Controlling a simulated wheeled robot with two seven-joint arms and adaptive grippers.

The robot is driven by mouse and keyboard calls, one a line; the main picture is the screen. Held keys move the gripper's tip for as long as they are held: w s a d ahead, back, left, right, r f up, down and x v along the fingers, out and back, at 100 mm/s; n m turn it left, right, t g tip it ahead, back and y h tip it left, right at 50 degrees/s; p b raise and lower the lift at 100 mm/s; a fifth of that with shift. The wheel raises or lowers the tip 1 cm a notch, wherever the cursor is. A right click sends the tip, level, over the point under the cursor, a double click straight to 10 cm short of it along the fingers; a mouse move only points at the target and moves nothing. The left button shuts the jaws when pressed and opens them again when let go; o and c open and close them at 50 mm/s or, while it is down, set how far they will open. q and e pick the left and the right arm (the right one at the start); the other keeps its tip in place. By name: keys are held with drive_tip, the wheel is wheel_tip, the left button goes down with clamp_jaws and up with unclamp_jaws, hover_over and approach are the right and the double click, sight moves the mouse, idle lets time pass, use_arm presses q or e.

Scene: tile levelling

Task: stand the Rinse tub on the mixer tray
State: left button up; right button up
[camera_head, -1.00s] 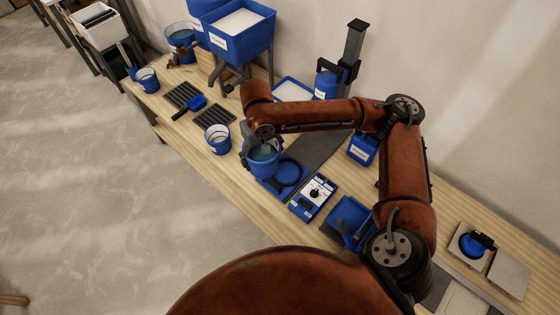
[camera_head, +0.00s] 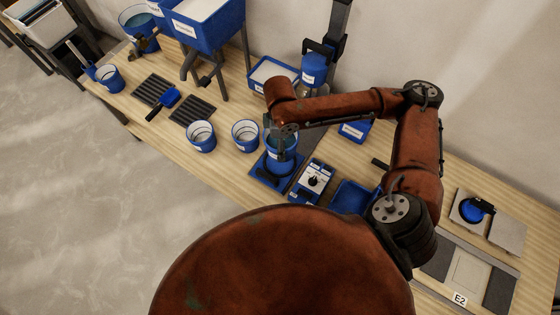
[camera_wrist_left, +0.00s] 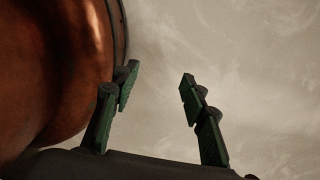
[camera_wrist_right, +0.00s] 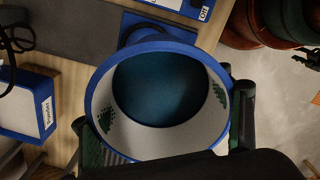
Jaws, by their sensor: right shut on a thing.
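My right gripper (camera_wrist_right: 165,115) is shut on a blue tub (camera_wrist_right: 150,45) with a white inside and dark blue liquid. The fingers are on opposite sides of its wall. In the head view, this tub (camera_head: 282,160) appears upright, over or on a blue tray (camera_head: 262,181) with a round seat. Whether it touches the tray is not clear. The tub's label is not readable. I cannot tell for certain that this tray is the mixer tray. My left gripper (camera_wrist_left: 155,100) is open and empty over plain floor in its wrist view.
A control box (camera_head: 312,181) stands right of the tray. Two white-lined tubs (camera_head: 201,136) (camera_head: 245,135) stand to the left. A mixer column (camera_head: 337,30) and a white-filled tray (camera_head: 270,75) are behind. A powder box (camera_wrist_right: 28,105) stands nearby.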

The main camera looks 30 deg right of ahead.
use_arm(q)
drive_tip(key=w, duration=0.5)
use_arm(e)
drive_tip(key=s+f+n, duration=0.6)
drive_tip(key=s+n, duration=0.3)
drive_tip(key=n, duration=0.7)
drive_tip(key=w+f+b, duration=0.2)
drive_tip(key=w+f, duration=0.1)
drive_tip(key=w, duration=0.1)
drive_tip(key=w+d+f+b, duration=0.1)
drive_tip(key=w+f+b, duration=0.2)
drive_tip(key=w, duration=0.1)
drive_tip(key=w+f+b, duration=0.2)
drive_tip(key=w+f, duration=0.1)
drive_tip(key=w, duration=0.1)
drive_tip(key=shift+w+d+f, duration=0.2)
drive_tip(key=shift+w, duration=0.05)
drive_tip(key=shift+w+f+b, duration=0.3)
drive_tip(key=shift+f+b, duration=0.05)
drive_tip(key=shift+b, duration=0.05)
wheel_tip(320, 180, down, 3)
drive_tip(key=shift+w+f+b, duration=0.15)
drive_tip(key=shift+f+b, duration=0.05)
drive_tip(key=shift+b, duration=0.6)
use_arm(q)
drive_tip(key=s+f, duration=0.6)
drive_tip(key=f, duration=0.3)
use_arm(e)
drive_tip(key=shift+r, duration=0.1)
